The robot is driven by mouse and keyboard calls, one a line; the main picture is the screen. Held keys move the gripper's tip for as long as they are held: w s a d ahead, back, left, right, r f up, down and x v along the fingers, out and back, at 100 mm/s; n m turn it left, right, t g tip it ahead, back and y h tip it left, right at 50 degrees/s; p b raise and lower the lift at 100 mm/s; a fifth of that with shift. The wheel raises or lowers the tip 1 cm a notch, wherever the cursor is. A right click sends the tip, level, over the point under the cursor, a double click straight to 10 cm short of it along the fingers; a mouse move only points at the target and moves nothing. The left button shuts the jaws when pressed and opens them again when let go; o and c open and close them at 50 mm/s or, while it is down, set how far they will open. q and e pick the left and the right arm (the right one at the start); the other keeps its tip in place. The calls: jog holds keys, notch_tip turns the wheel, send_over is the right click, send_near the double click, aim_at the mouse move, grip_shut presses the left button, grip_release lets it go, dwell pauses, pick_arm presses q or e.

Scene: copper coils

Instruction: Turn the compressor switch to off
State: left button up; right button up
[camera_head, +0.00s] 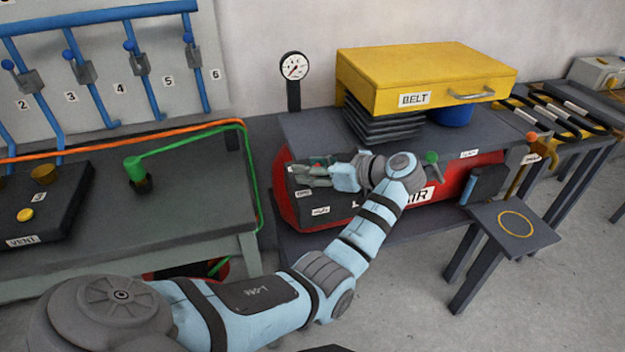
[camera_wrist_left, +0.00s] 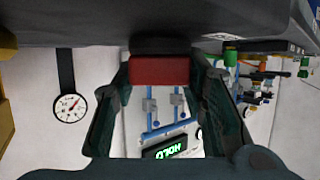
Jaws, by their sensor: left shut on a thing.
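The compressor is a red tank (camera_head: 285,200) with a dark control box (camera_head: 338,199) on its front left, under the grey bench top. My left gripper (camera_head: 312,172) is at the upper part of this box, its arm reaching in from below. In the left wrist view my left gripper (camera_wrist_left: 163,72) has its dark fingers on both sides of a red block, the switch (camera_wrist_left: 160,71), and is shut on it. In the head view the gripper hides most of the switch, so I cannot tell its setting. My right gripper is not in view.
A yellow BELT case (camera_head: 425,75) sits on dark stacked plates above the compressor. A pressure gauge (camera_head: 293,66) stands behind. A green-handled valve (camera_head: 432,158) is right of my wrist. An orange hose (camera_head: 120,148) crosses the left table. A small stand (camera_head: 490,222) is at the right.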

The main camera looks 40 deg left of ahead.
pick_arm(q)
jog(key=shift+f+n+g+b, duration=0.1)
jog(key=shift+n+g+b, duration=0.3)
jog(key=shift+g+b, duration=0.1)
jog(key=o, duration=1.2)
jog(key=v, duration=1.2)
jog(key=shift+a, duration=0.1)
